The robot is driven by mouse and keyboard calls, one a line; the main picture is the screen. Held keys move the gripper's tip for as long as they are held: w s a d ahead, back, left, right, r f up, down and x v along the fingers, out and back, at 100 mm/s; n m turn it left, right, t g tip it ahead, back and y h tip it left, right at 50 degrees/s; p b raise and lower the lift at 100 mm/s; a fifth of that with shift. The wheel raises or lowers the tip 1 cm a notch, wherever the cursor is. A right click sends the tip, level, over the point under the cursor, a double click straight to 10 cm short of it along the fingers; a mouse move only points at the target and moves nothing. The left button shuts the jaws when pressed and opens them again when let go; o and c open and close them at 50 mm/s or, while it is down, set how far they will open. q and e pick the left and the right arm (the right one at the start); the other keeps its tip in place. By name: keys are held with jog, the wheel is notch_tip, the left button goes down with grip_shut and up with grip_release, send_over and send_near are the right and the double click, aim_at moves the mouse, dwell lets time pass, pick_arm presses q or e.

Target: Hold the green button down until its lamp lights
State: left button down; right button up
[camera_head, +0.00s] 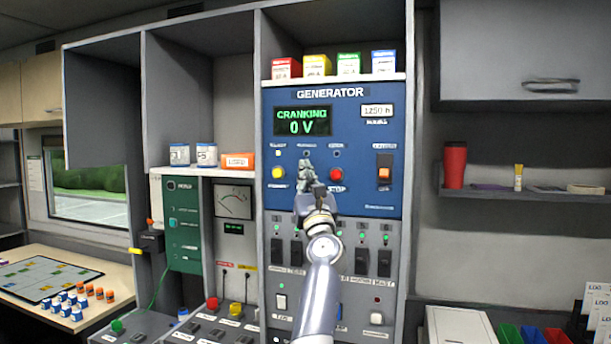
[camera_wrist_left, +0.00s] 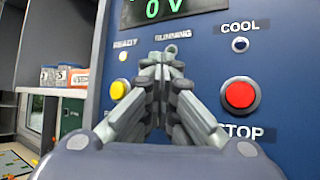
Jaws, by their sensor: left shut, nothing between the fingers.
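The blue generator panel (camera_head: 350,150) fills the middle of the head view. Its display (camera_head: 303,121) reads "CRANKING 0 V". My left gripper (camera_head: 306,172) is shut and empty, its tips at the panel between the yellow button (camera_head: 278,172) and the red STOP button (camera_head: 336,174). In the left wrist view, the closed fingers (camera_wrist_left: 163,62) cover the spot between those buttons. No green button shows there; contact cannot be seen. The lamp under RUNNING (camera_wrist_left: 170,48) looks grey and unlit.
An orange rocker switch (camera_head: 384,174) is at the panel's right. Black breaker switches (camera_head: 362,261) sit below, near my left arm. Coloured boxes (camera_head: 317,65) stand on the shelf above. A control desk (camera_head: 215,325) with a green knob (camera_head: 117,326) is lower left.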

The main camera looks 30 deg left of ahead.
dwell(0.3)
pick_arm(q)
jog(key=shift+s+d+f+p, duration=0.1)
jog(key=shift+s+d+p, duration=0.05)
jog(key=shift+s+p, duration=0.6)
jog(key=s+p, duration=0.2)
jog(key=s+d+p, duration=0.1)
jog(key=s+p, duration=0.2)
jog(key=shift+d, duration=0.1)
jog(key=shift+w, duration=0.1)
dwell(0.4)
